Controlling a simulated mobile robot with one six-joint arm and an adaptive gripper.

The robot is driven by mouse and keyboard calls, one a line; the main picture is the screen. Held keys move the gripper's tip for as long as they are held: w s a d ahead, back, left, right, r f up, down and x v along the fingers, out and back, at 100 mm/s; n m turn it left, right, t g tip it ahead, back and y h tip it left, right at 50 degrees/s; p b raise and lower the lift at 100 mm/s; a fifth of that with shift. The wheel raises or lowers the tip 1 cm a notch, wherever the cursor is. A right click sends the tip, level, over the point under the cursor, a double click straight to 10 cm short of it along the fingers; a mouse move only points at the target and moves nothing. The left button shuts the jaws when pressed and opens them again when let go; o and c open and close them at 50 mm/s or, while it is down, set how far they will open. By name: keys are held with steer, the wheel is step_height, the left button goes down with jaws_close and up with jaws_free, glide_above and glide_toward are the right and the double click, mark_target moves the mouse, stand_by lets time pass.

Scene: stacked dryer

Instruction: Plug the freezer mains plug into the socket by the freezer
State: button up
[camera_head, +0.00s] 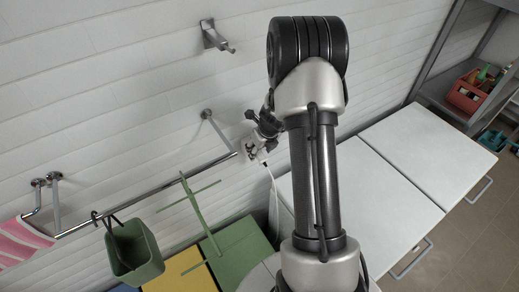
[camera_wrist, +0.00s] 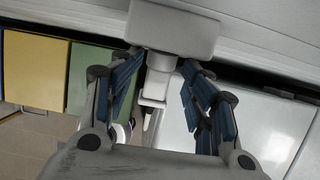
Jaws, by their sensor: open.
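The white mains plug (camera_wrist: 158,84) sits between the fingers of my gripper (camera_wrist: 160,76) in the wrist view. The fingers are open, with a gap visible on each side of the plug. The plug's far end meets the pale socket box (camera_wrist: 173,26) on the wall; the pins are hidden, so its exact depth cannot be told. In the head view my gripper (camera_head: 257,141) is at the wall by the socket box (camera_head: 247,151), partly covered by my arm. A white cable (camera_head: 273,192) hangs down from there.
A metal rail (camera_head: 150,192) with a green bin (camera_head: 133,252) runs left of the socket. A green rack (camera_head: 200,215) stands out below it. White appliance tops (camera_head: 430,150) lie to the right. A wall hook (camera_head: 216,37) is above.

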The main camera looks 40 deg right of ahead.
steer(key=v, duration=1.2)
steer(key=shift+f, duration=0.1)
steer(key=shift+c, duration=0.2)
